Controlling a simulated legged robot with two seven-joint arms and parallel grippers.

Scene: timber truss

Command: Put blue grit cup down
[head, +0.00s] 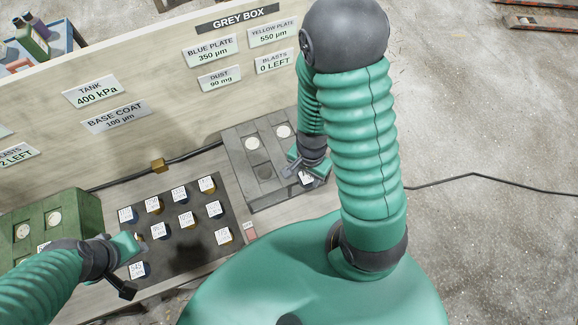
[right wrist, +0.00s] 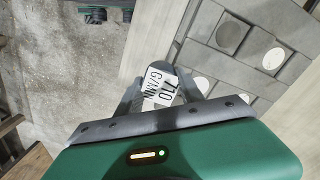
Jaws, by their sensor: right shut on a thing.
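My right gripper (head: 303,172) is shut on a small cup at the near right corner of the grey box (head: 240,189). The cup's white label (right wrist: 160,84) reads 710 G/MIN in the right wrist view, where it sits between the two fingers. Its sides are mostly hidden, with little blue showing in the head view. I cannot tell whether the cup touches the box. My left gripper (head: 127,268) is low over the left edge of the dark mat (head: 195,245), beside labelled cups; its jaw opening is unclear.
The mat carries several blue and yellow cups with white labels (head: 185,219). The grey box has pale discs (head: 282,131) and a dark round spot (head: 265,172) in its top. A green box (head: 60,213) stands at left. A sign board (head: 150,90) rises behind.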

